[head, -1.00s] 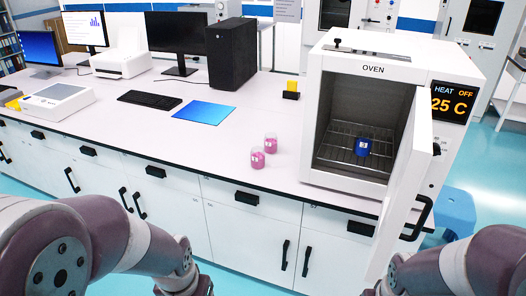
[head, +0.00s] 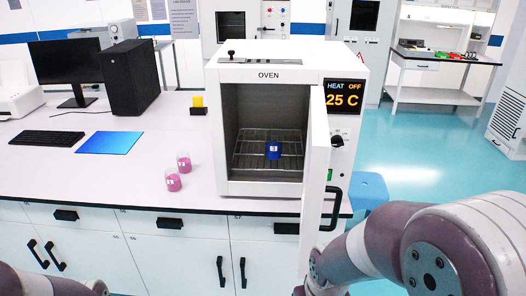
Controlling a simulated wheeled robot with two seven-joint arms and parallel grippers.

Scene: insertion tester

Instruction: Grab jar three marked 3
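A blue jar (head: 273,150) with a small white label stands upright on the wire rack (head: 252,146) inside the open oven (head: 265,75). Two pink jars with pale labels stand on the bench left of the oven, the nearer one (head: 173,181) and the farther one (head: 184,163). The label numbers are too small to read for certain, so I cannot tell which jar is marked 3. My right arm comes in at the lower right and my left arm at the lower left corner. Neither gripper shows, and no jar is seen held.
The oven door (head: 315,178) stands open toward me on the oven's right side, in front of its control panel. A blue sheet (head: 110,142), a keyboard (head: 40,138) and a yellow block in a black holder (head: 198,105) lie on the bench. The bench front is clear.

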